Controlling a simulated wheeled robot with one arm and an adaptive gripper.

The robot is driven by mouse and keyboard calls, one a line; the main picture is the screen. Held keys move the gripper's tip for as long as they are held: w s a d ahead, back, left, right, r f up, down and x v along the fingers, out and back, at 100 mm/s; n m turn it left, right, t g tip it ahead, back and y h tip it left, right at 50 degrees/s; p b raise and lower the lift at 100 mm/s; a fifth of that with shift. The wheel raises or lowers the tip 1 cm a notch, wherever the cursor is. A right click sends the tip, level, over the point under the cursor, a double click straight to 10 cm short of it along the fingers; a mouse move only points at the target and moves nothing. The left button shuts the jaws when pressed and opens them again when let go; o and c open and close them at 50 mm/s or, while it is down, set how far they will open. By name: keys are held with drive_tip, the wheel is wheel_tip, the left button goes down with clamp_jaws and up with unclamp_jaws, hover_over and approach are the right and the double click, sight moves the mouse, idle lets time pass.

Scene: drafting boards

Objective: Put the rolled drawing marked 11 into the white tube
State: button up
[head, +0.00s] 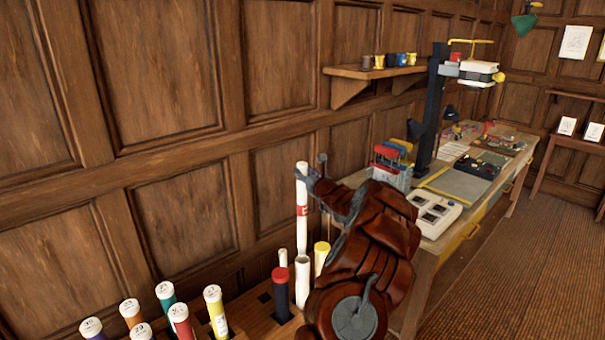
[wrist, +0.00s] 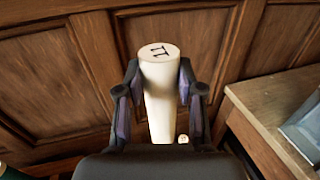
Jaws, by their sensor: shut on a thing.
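The rolled drawing (head: 302,225) is a slim white roll with a red band, held upright in my gripper (head: 312,180). In the wrist view the roll (wrist: 160,97) stands between the two fingers of the gripper (wrist: 158,88), and its top face shows a mark that reads as 11. The white tube (head: 303,285) stands upright in the rack, directly below the roll in the head view. The roll's lower end meets the tube's mouth in the picture; I cannot tell whether it is above it or inside. My arm hides what lies right of the tube.
A dark tube with a red top (head: 280,290) and a yellow-topped one (head: 321,255) stand close beside the white tube. Several numbered rolls, one yellow (head: 216,312), stand at the lower left. The panelled wall is close behind; a long workbench (head: 515,165) runs right.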

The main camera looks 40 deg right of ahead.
drive_tip(key=b, duration=0.1)
hover_over(305, 223)
drive_tip(key=shift+f, duration=2.45)
drive_tip(key=shift+f+b, duration=5.25)
drive_tip(key=shift+f, duration=2.75)
drive_tip(key=o, duration=1.2)
drive_tip(key=shift+w, duration=0.1)
drive_tip(key=shift+a, duration=0.1)
drive_tip(key=shift+v, duration=6)
